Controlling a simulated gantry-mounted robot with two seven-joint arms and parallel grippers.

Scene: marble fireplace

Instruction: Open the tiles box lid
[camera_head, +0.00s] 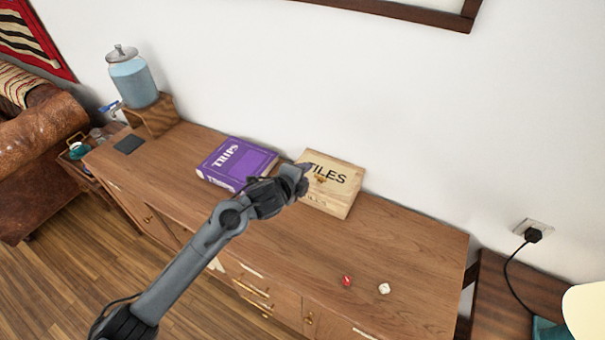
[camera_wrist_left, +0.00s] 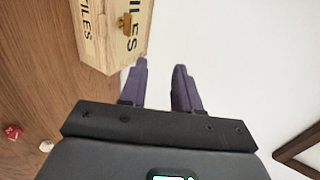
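The tiles box (camera_head: 334,180) is a light wooden box with dark "TILES" lettering, lying on the wooden cabinet near the wall. Its lid looks shut. In the left wrist view the box (camera_wrist_left: 97,38) is at the upper left, with a brass-coloured clasp (camera_wrist_left: 124,22) on it. My left gripper (camera_head: 302,177) hides the left part of the box in the head view. In the wrist view its two purple-grey fingers (camera_wrist_left: 160,72) are apart with nothing between them, and the box is beside the left finger. I cannot tell whether they touch. My right gripper is not in view.
A purple "TRIPS" box (camera_head: 235,164) lies left of the tiles box. A red die (camera_head: 347,281) and a white die (camera_head: 384,288) lie on the cabinet (camera_head: 400,250) at front right. A blue jar (camera_head: 134,80) stands on a wooden stand at the far left.

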